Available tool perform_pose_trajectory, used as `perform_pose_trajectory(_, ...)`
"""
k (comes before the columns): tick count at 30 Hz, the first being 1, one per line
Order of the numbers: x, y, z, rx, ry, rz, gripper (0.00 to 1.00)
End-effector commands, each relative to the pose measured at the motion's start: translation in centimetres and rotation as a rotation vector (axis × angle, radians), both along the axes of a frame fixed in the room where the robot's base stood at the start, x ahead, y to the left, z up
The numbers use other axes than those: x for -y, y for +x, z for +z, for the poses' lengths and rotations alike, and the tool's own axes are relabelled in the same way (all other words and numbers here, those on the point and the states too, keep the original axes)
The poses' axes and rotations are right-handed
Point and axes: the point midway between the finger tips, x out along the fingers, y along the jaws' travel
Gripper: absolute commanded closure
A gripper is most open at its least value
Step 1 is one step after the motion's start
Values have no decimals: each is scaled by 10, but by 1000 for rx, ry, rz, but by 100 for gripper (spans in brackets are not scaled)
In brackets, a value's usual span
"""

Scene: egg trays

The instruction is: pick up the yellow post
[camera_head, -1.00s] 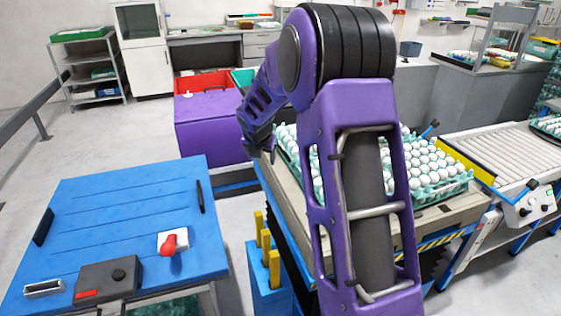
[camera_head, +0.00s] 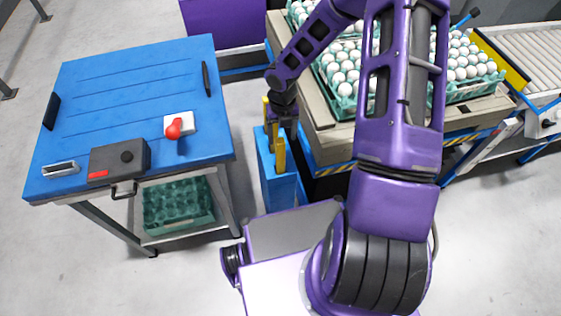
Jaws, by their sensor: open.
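Yellow posts stand upright in a narrow blue stand (camera_head: 277,188) between the blue table and the egg trays. The front yellow post (camera_head: 280,156) shows most clearly; part of another yellow post (camera_head: 266,108) shows behind it to the left. My gripper (camera_head: 281,128) is open and points down over the stand, among the tops of the posts. It hides parts of them. I cannot tell whether a post is between its fingers or touching them.
The blue table (camera_head: 135,85) stands left, with a black box (camera_head: 118,160) and a red-topped white switch (camera_head: 180,124). White eggs in teal trays (camera_head: 345,103) sit on a beige platform right of the stand. A purple bin (camera_head: 222,25) stands behind.

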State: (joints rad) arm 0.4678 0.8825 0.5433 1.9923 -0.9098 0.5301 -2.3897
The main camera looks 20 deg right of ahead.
Motion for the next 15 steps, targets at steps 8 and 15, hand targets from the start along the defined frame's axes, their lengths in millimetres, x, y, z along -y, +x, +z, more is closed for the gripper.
perform_pose_trajectory(8, 0, 0, -27, 1, 0, 0, 30)
perform_pose_trajectory(15, -6, -3, -51, -1, 0, 1, 30)
